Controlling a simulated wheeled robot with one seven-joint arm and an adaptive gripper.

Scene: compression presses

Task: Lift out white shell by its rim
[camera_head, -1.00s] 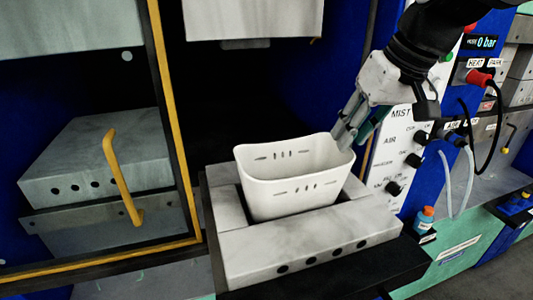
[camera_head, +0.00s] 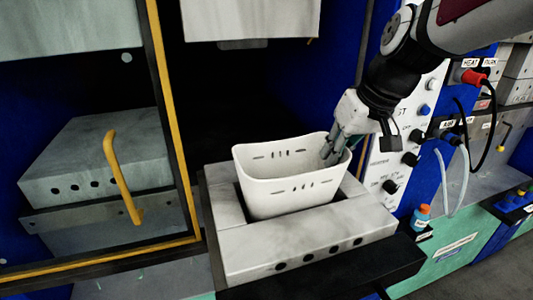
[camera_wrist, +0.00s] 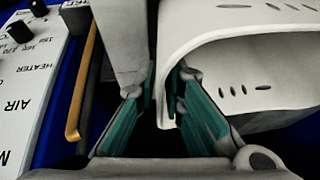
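The white shell (camera_head: 290,186) is a slotted, basket-like tub. It sits upright in the grey lower mould block (camera_head: 310,243) of the press. My gripper (camera_head: 331,155) reaches down at the shell's right rim, with at least one finger inside the opening. In the wrist view the shell (camera_wrist: 235,55) fills the upper right. Its wall edge comes down between the two teal-padded fingers of my gripper (camera_wrist: 165,88). One finger is inside and one outside, with a gap left, so the fingers look open around the rim. Any contact is too small to tell.
The upper mould block (camera_head: 252,20) hangs above and behind the shell. A control panel (camera_head: 395,165) with knobs stands close on the right, near my arm. A yellow-framed door (camera_head: 172,120) is at the left.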

